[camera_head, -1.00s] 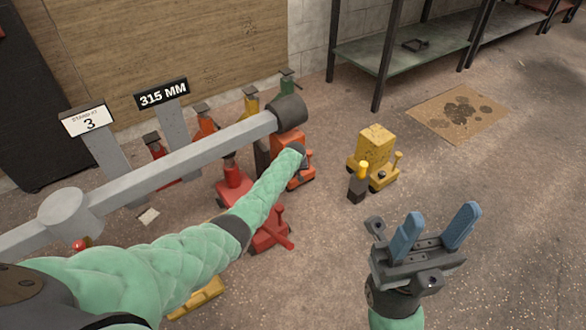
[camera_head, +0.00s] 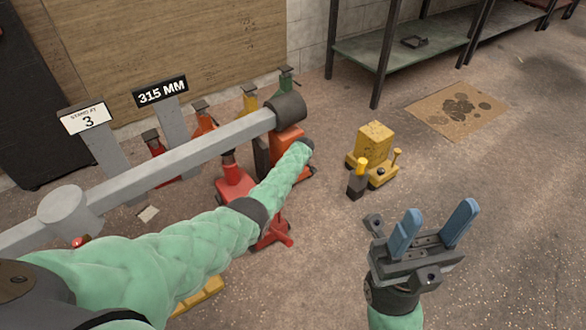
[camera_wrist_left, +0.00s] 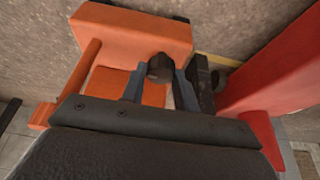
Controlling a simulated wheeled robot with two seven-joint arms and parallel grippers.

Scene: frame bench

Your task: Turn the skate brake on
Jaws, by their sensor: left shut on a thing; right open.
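The orange skate (camera_head: 288,138) stands on the floor right of the red jack, partly hidden by the grey beam and my left arm. In the left wrist view its orange body (camera_wrist_left: 130,32) fills the upper left, with an orange lever (camera_wrist_left: 82,68) at its side. My left gripper (camera_wrist_left: 159,84) is shut on a small dark knob (camera_wrist_left: 160,67) at the skate; the fingers stand on both sides of it. In the head view my left fingers are hidden. My right gripper (camera_head: 432,232) is open and empty above the floor at the lower right.
A yellow skate (camera_head: 374,145) stands to the right. A grey beam (camera_head: 190,158) crosses the left. A red jack (camera_head: 233,184) is close by, its red side (camera_wrist_left: 275,60) near my left fingers. Several coloured jacks stand behind.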

